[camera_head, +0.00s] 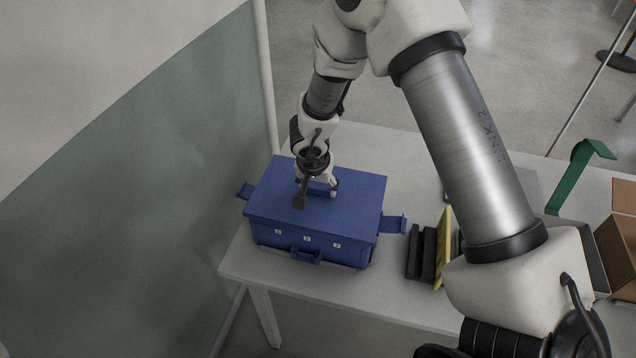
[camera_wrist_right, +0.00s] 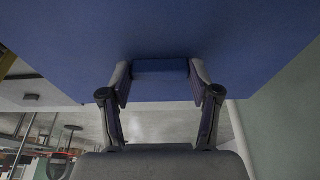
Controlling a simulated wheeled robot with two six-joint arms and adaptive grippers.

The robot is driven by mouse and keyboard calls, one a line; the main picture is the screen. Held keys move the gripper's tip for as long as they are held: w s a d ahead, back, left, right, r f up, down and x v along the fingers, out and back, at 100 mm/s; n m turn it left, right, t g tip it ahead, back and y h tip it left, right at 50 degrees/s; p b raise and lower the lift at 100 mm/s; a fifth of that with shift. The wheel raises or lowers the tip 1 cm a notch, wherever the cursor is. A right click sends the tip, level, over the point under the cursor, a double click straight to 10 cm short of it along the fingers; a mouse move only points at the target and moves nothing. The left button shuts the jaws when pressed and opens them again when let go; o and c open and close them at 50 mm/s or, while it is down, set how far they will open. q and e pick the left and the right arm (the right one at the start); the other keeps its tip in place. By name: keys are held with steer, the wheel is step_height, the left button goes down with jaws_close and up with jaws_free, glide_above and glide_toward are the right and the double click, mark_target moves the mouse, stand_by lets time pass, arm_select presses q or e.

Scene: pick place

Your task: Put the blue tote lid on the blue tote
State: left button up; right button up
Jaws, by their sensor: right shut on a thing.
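The blue tote (camera_head: 345,254) stands on the left part of the white table, with latches and a handle on its front. The flat blue tote lid (camera_head: 355,208) covers its top and looks lined up with the rim. I cannot tell whether a thin gap is left between them. My right gripper (camera_head: 318,189) comes down from above and is shut on the lid's raised handle. In the right wrist view the lid (camera_wrist_right: 215,30) fills the top, and its handle (camera_wrist_right: 160,69) sits between the two fingers (camera_wrist_right: 160,75). My left gripper is not in view.
A black and yellow object (camera_head: 441,249) stands on the white table (camera_head: 395,150) right of the tote. A green bracket (camera_head: 575,172) and brown cardboard boxes (camera_head: 620,240) are further right. A green-grey partition (camera_head: 150,190) rises close on the left.

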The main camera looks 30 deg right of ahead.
steer(key=shift+r, duration=0.1)
stand_by(0.3)
steer(key=shift+p, duration=0.5)
steer(key=shift+f, duration=0.45)
stand_by(0.6)
steer(key=shift+f+p, duration=0.2)
steer(key=shift+p, duration=0.15)
steer(key=o, duration=1.4)
steer(key=shift+c, duration=0.3)
